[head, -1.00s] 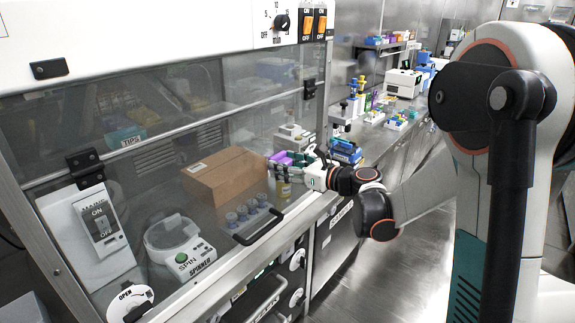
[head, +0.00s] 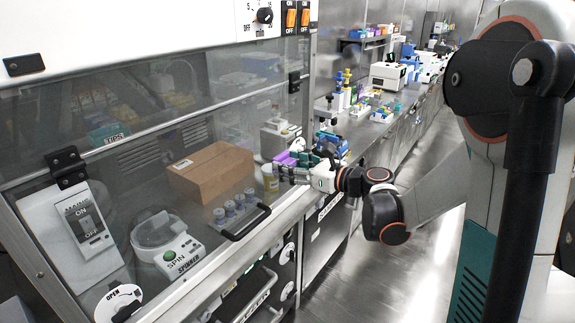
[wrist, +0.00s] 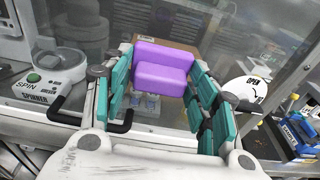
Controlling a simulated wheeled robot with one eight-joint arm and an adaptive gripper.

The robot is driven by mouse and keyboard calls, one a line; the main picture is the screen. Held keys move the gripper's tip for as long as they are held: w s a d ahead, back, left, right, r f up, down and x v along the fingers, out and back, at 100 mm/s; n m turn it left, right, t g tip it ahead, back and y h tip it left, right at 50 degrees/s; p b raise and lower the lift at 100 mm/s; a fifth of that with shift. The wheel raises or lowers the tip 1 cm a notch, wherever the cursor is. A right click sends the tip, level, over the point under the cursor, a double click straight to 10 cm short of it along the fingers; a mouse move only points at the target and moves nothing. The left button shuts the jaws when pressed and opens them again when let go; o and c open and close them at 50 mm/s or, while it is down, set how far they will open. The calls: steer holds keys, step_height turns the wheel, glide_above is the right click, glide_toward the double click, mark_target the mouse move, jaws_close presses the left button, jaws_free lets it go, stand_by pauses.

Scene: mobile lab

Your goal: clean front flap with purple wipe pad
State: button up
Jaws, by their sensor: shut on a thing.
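The front flap (head: 128,185) is a clear pane across the front of the cabinet, with a black handle (head: 244,223) near its lower edge. It looks shut. My gripper (head: 284,168) is at the flap's right end, shut on the purple wipe pad (head: 285,157). In the wrist view the L-shaped pad (wrist: 162,72) sits between the teal fingers of my gripper (wrist: 160,85), its broad side towards the pane. I cannot tell whether the pad touches the pane. The fingers partly hide it in the head view.
Behind the pane are a cardboard box (head: 211,172), several blue-capped bottles (head: 232,208) and a spinner (head: 165,240). A round OPEN dial (head: 119,303) is at lower left. The bench (head: 372,128) at right holds racks and devices. Floor at lower right is clear.

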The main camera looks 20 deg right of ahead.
steer(key=shift+v, duration=1.5)
steer(key=shift+f, duration=0.25)
